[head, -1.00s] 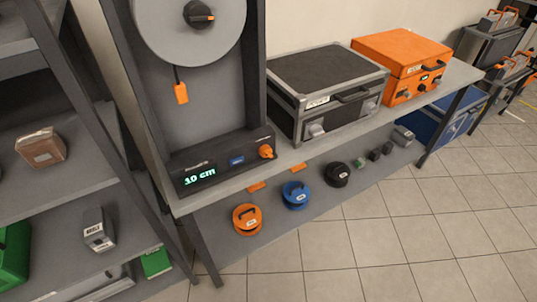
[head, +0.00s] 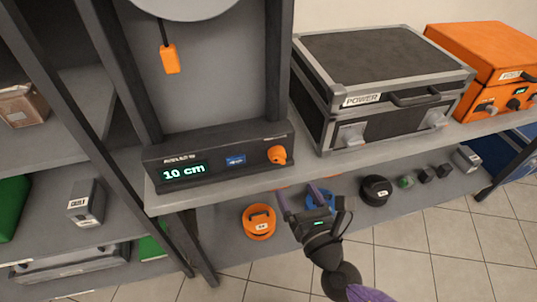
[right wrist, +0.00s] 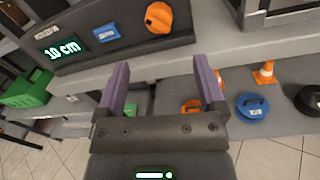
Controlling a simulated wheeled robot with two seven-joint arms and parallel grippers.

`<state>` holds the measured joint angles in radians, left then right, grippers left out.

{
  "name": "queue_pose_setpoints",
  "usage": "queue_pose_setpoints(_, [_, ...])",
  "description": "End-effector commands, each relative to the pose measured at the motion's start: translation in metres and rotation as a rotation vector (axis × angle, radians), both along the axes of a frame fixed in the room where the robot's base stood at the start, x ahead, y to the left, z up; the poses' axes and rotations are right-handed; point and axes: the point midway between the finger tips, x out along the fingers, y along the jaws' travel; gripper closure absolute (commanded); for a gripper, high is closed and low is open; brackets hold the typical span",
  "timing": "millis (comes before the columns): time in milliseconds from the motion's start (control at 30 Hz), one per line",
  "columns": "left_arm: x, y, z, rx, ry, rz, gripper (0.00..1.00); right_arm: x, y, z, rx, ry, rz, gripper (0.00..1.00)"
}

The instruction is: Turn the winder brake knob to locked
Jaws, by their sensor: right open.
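The winder's brake knob (head: 277,155) is orange and sits at the right end of the dark control panel (head: 218,163), beside a green display reading 10 cm. The knob also shows at the top of the right wrist view (right wrist: 158,17). My right gripper (head: 306,198) is open and empty, in front of the bench edge, lower and to the right of the knob. In the right wrist view its two purple fingers (right wrist: 160,85) stand apart, below the knob, touching nothing that I can see. My left gripper is not in view.
A black POWER case (head: 375,80) stands on the bench right of the winder, with an orange case (head: 495,70) beyond. Orange (head: 258,221) and black (head: 375,190) round weights sit on the lower shelf. An orange tag (head: 170,58) hangs above the panel.

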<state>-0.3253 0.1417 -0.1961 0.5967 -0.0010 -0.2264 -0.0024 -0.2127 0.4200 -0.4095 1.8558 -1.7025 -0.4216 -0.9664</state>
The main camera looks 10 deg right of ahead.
Motion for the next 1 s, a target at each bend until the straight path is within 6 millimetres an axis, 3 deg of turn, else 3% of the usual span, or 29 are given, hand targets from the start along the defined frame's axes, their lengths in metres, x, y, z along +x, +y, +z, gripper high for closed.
queue_pose_setpoints(233, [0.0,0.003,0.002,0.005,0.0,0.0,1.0,0.056,0.006,0.003,0.0,-0.006,-0.001,0.11])
queue_pose_setpoints(400, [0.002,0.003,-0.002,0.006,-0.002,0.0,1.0,0.084,0.008,0.001,0.0,-0.003,-0.002,0.11])
queue_pose_setpoints(800, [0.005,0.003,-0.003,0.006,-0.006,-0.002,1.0,0.095,0.009,0.001,0.002,0.0,0.0,0.11])
queue_pose_setpoints(1000, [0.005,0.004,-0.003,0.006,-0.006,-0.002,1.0,0.095,0.009,0.001,0.002,0.0,-0.001,0.51])
